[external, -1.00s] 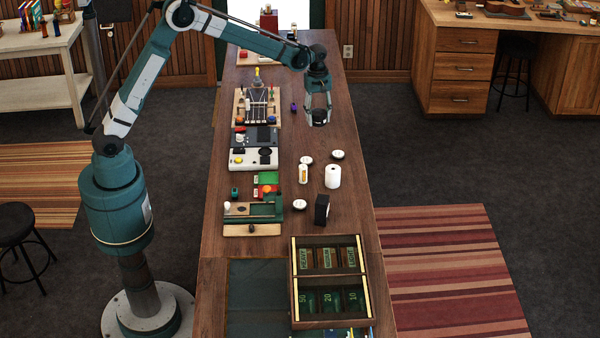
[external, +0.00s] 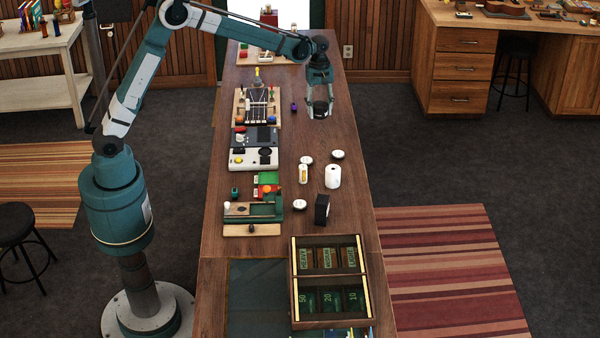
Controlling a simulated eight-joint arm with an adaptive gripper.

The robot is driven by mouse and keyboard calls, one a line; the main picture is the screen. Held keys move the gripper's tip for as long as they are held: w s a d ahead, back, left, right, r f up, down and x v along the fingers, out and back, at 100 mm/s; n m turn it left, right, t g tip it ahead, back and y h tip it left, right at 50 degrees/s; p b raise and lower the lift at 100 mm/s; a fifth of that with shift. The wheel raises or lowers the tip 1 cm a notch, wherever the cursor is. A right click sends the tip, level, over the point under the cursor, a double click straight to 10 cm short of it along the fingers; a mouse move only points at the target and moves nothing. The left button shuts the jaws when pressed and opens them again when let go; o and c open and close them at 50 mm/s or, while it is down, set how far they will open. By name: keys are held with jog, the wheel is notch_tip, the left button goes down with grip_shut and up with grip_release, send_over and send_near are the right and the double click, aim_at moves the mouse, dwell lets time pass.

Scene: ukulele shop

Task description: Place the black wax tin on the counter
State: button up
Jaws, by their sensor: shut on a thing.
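My gripper (external: 319,112) is above the far part of the wooden counter (external: 345,150), toward its right edge, pointing down. It is shut on a small dark round thing (external: 320,107) that looks like the black wax tin. The fingers partly hide it, and I cannot tell whether it touches the counter.
Near my gripper stand a small purple bottle (external: 294,107) and a board with strings (external: 258,105). A grey-white device (external: 252,158), a white roll (external: 333,176), a black block (external: 322,209) and a divided wooden case (external: 294,290) are nearer.

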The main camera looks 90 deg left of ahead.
jog(key=s+d+m, duration=0.3)
jog(key=d+m, duration=0.1)
jog(key=d, duration=1.7)
jog(key=s+d+m, duration=0.2)
jog(key=d+m, duration=0.2)
jog(key=d, duration=1.8)
jog(key=s+d+m+g, duration=0.1)
jog(key=s+d+m, duration=0.3)
jog(key=s+d, duration=1)
jog(key=s+d+m+g, duration=0.1)
jog(key=s+d+m, duration=0.2)
jog(key=s+d, duration=1.05)
jog(key=w+d+f, duration=0.3)
jog(key=w+f, duration=0.1)
jog(key=f, duration=0.1)
jog(key=shift+d+t+y, duration=0.3)
jog(key=shift+y, duration=0.1)
jog(key=shift+f, duration=0.1)
jog(key=shift+f, duration=2.9)
